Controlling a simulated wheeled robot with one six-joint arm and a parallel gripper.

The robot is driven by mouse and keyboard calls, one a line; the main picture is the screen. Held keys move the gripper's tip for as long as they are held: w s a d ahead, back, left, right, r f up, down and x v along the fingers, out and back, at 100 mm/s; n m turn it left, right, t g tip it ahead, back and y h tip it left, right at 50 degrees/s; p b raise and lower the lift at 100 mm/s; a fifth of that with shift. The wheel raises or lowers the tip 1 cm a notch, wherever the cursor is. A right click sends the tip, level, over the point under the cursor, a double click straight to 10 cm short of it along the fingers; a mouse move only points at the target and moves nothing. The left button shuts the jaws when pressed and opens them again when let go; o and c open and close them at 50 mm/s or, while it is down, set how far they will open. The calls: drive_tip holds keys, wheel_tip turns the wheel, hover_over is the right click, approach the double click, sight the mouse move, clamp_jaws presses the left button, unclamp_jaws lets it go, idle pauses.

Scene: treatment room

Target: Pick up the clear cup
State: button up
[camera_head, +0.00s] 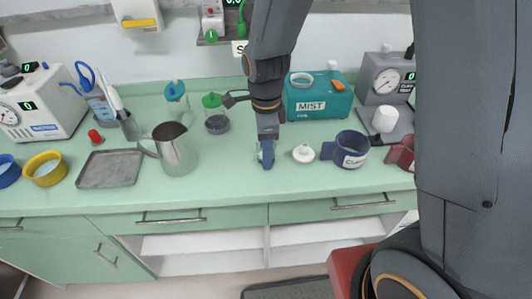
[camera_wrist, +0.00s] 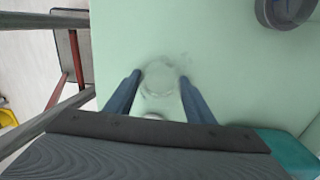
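My gripper (camera_head: 267,178) points down at the counter in the middle of the head view. In the wrist view my gripper (camera_wrist: 160,80) is open, with a blue finger on either side. The clear cup (camera_wrist: 160,76) shows there as a faint transparent ring between the fingertips; I cannot tell whether they touch it. In the head view the clear cup (camera_head: 259,153) is mostly hidden behind the fingers, with only a pale edge visible at their left.
A white lidded piece (camera_head: 303,153) stands close to the right of my gripper, with a dark blue cuff (camera_head: 346,149) beyond it. A teal MIST box (camera_head: 318,103) is behind. A metal pitcher (camera_head: 176,152) stands left. The counter's front edge is close in front.

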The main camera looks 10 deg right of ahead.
drive_tip(key=c, duration=0.7)
drive_tip(key=shift+r, duration=0.2)
